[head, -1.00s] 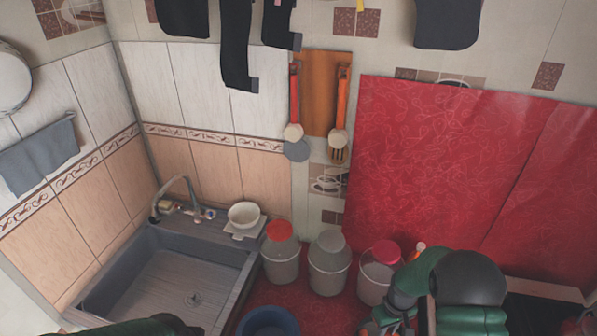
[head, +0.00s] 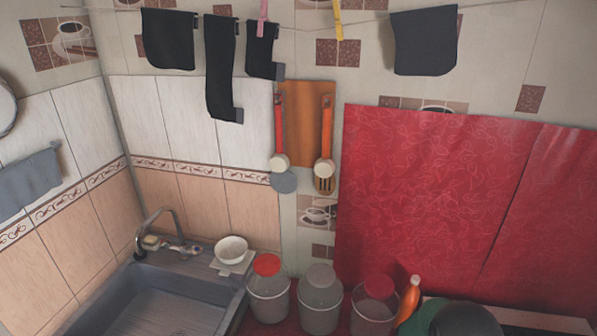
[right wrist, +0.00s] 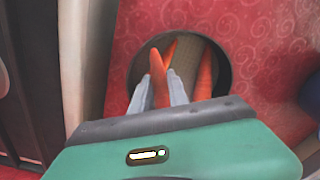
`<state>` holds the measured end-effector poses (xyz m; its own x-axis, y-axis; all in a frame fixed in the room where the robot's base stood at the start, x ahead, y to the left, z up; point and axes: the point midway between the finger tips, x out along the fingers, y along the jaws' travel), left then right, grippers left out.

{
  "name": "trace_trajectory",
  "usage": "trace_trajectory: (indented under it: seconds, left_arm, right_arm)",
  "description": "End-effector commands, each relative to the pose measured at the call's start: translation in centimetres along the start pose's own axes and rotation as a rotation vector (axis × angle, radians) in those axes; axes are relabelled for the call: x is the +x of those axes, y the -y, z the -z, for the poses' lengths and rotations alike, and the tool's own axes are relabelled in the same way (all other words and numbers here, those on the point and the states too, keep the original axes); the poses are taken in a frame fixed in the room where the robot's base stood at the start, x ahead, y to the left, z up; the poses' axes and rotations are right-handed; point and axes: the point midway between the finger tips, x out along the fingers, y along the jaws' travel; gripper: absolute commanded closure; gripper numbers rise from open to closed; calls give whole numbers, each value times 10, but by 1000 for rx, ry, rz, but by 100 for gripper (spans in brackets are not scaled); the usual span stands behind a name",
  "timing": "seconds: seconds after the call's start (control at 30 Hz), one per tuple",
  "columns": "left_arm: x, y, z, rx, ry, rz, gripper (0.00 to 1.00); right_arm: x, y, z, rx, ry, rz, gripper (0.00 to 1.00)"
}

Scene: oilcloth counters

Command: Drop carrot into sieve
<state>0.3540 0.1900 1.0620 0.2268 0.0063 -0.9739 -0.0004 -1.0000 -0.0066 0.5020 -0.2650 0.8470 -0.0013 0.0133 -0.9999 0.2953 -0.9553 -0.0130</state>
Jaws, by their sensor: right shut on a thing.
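In the right wrist view, my right gripper (right wrist: 160,90) is shut on an orange carrot (right wrist: 159,93), which stands up between its two grey fingers. Beyond the fingertips is the round sieve (right wrist: 187,60), with a dark rim and a grey-brown inside, on the red cloth. The fingers and held carrot overlap the sieve's near part; I cannot tell their height above it. Another long orange piece (right wrist: 205,75) shows within the rim at the right, and a thinner orange tip shows beyond the held carrot. In the head view the sieve and both grippers' fingers are out of sight.
Three lidded buckets (head: 268,300) stand in a row against the wall. An orange bottle-like thing (head: 409,298) stands right of them. The sink (head: 150,305) and a white bowl (head: 231,249) are at left. A dark blue edge (right wrist: 313,95) shows at the wrist view's right.

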Motion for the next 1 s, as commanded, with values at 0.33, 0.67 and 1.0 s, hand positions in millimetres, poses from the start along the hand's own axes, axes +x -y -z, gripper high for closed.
trace_trajectory:
  seconds: [0.33,0.67,1.0]
  left_arm:
    - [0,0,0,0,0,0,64]
    - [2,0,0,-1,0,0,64]
    - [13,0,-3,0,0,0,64]
  right_arm:
    - [-1,4,2,-2,1,-3,54]
    - [-15,1,2,-2,-2,-1,54]
    - [-110,8,5,-2,-3,-8,54]
